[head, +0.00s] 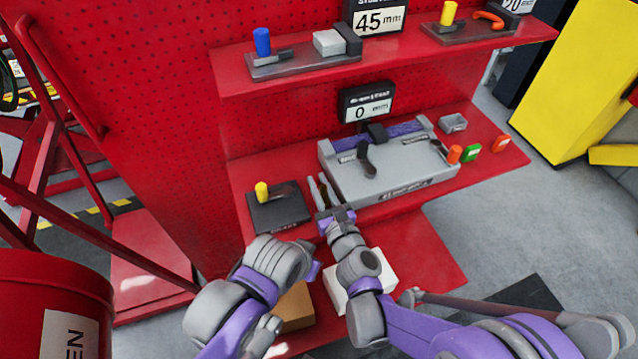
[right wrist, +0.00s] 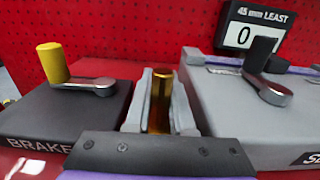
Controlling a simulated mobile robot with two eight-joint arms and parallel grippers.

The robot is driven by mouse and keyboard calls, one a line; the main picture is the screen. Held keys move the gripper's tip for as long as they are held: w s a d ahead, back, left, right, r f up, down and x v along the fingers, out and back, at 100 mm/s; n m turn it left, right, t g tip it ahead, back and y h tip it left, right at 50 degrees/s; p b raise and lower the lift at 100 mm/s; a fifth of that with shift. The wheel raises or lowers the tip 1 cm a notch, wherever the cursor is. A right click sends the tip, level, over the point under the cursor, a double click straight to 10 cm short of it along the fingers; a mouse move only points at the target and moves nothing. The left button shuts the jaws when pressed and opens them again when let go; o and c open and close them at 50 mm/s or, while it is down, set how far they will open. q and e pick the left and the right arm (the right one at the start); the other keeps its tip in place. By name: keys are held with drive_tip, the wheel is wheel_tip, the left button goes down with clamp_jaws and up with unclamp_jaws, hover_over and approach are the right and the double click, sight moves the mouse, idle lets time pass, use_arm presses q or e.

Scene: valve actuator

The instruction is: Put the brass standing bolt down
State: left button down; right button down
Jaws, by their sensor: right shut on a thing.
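The brass bolt (right wrist: 161,98) stands upright between the two fingers of my right gripper (right wrist: 160,108), which is shut on it. In the head view my right gripper (head: 322,192) is over the lower red shelf, between the dark brake block and the grey actuator. The bolt cannot be made out there. The bolt's lower end is hidden, so I cannot tell whether it touches the shelf. My left gripper (head: 312,268) is lower and nearer in the head view, apart from the bolt; its fingers do not show clearly.
The dark brake block (head: 280,212) with a yellow-knobbed lever is close on the left. The grey valve actuator (head: 400,178) is close on the right, with a display (head: 367,104) reading 0 mm behind. A white box (head: 384,262) lies below. The upper shelf (head: 400,62) overhangs behind.

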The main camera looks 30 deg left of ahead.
drive_tip(key=shift+f, duration=0.2)
drive_tip(key=c, duration=0.8)
unclamp_jaws()
drive_tip(key=shift+r, duration=0.1)
drive_tip(key=shift+r, duration=0.25)
drive_tip(key=b+v, duration=0.1)
drive_tip(key=v, duration=1.1)
drive_tip(key=shift+f+b, duration=0.15)
drive_tip(key=shift+b, duration=0.2)
